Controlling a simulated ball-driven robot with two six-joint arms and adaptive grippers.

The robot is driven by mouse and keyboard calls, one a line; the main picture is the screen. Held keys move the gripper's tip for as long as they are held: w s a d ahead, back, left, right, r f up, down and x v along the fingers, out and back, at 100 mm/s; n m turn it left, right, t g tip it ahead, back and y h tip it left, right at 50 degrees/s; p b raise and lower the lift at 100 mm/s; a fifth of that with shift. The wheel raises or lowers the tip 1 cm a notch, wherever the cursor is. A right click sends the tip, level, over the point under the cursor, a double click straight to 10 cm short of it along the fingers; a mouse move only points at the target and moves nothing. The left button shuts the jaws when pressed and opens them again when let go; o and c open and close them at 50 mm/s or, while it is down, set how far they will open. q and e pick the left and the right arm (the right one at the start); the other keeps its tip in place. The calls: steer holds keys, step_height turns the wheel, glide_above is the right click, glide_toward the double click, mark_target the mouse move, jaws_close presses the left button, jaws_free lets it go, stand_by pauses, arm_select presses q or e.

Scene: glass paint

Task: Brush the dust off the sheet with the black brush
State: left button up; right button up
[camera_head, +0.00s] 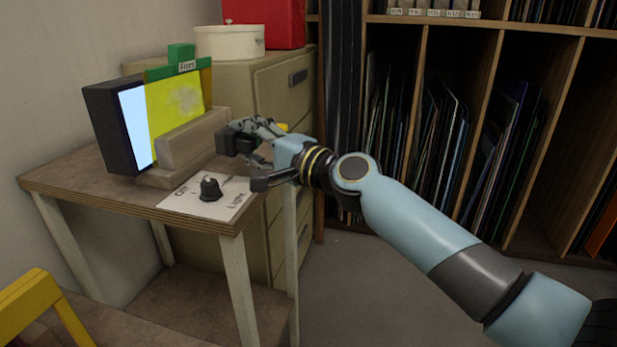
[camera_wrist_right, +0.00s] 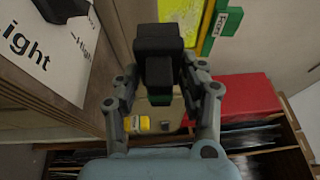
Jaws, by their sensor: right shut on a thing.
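The yellow sheet (camera_head: 168,116) stands upright in a wooden holder (camera_head: 190,143), in front of a lit panel (camera_head: 134,125). A pale, dusty-looking patch shows on its upper part. A green clip labelled "Front" (camera_head: 182,58) sits at its top. Part of the sheet also shows in the right wrist view (camera_wrist_right: 182,14). My right gripper (camera_head: 247,142) is just right of the holder, apart from the sheet's face. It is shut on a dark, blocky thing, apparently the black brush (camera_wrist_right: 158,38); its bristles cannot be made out. My left gripper is out of view.
A white plate with a black knob (camera_head: 210,188) lies on the table's near corner. A cabinet (camera_head: 285,85) behind carries a white round box (camera_head: 229,42) and a red box (camera_head: 267,20). Shelves (camera_head: 490,120) stand right. A yellow frame (camera_head: 35,300) is at lower left.

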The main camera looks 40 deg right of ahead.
mark_target(225, 128)
steer(key=shift+w+a+r+m+t, duration=0.4)
steer(key=shift+w+a+r+t, duration=0.1)
steer(key=shift+w+a+r, duration=0.8)
steer(key=shift+a+r, duration=0.1)
steer(key=shift+a, duration=0.15)
steer(key=shift+w+a+r, duration=0.2)
steer(key=shift+w+a, duration=0.65)
steer(key=shift+w, duration=0.2)
steer(key=shift+w+a+r, duration=0.2)
steer(key=shift+w+a, duration=0.6)
steer(key=shift+w, duration=0.2)
steer(key=shift+w+a, duration=0.3)
steer(key=shift+w, duration=0.15)
